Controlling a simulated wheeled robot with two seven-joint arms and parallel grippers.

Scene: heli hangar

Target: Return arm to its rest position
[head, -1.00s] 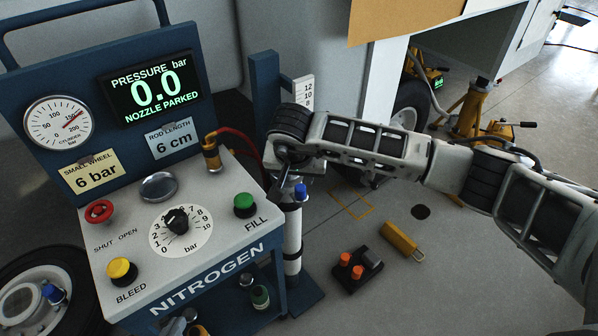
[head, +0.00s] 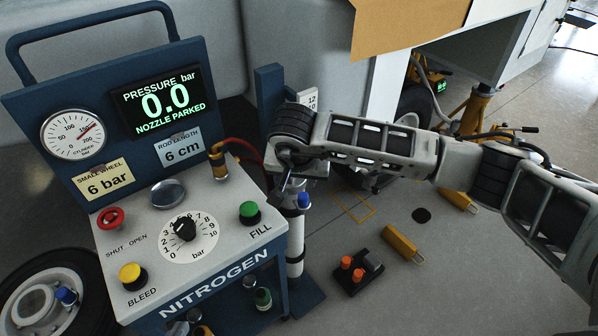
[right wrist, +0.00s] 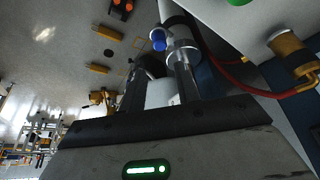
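My right arm (head: 370,145) reaches in from the right in the head view. Its wrist is bent down above a white upright strut (head: 295,235) with a blue-capped valve (head: 304,200). In the right wrist view, the two dark fingers of my right gripper (right wrist: 160,90) stand apart with a gap between them. The blue valve cap (right wrist: 158,40) and the strut's metal collar (right wrist: 185,52) show near and beyond the fingertips. I see no object clearly held; contact with the strut cannot be told. My left gripper is not in view.
The blue nitrogen cart (head: 215,270) stands left of the strut; its display reads 0.0, nozzle parked. A red hose (head: 245,150) runs from its brass fitting. A black block with orange knobs (head: 358,270) and yellow chocks (head: 402,243) lie on the floor. A wheel (head: 45,295) is lower left.

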